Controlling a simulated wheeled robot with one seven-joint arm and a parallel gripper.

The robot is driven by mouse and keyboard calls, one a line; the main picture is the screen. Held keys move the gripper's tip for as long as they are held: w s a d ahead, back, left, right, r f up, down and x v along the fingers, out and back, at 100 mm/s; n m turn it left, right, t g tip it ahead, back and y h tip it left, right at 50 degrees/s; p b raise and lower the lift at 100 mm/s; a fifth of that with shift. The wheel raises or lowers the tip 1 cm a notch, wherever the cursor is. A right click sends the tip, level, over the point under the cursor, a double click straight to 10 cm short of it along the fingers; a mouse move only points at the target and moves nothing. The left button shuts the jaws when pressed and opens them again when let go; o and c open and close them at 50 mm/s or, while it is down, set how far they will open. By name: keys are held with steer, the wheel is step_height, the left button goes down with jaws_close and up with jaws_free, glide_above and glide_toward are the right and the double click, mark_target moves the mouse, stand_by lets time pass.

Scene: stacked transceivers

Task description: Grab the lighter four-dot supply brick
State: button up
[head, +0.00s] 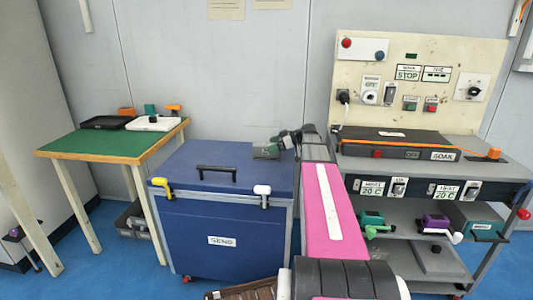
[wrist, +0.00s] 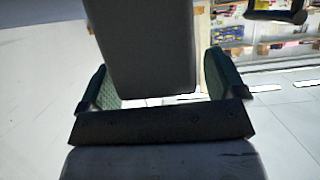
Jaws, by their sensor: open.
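No block shows four dots that I can make out, so I cannot tell which is the supply brick. Candidate blocks are a teal one (head: 371,218), a purple one (head: 436,222) and a teal box (head: 483,231) on the bench's shelf. Smaller orange (head: 126,111) and teal (head: 150,109) pieces are at the green table. My gripper (head: 266,151) hangs above the blue chest, apart from these blocks. In the wrist view my gripper (wrist: 160,78) has its green-padded fingers spread wide. A dark grey slab shows between them; I cannot tell what it is.
The blue chest (head: 222,240) marked SEND has yellow and white latches. The green table (head: 90,146) holds a black tray (head: 100,122) and a white tray (head: 152,124). The bench (head: 480,172) carries a SOAK box (head: 405,152). Blue floor is open at front left.

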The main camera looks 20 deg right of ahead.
steer(key=shift+a+f, duration=0.1)
steer(key=shift+a, duration=0.05)
steer(key=shift+c, duration=0.3)
steer(key=c, duration=1.2)
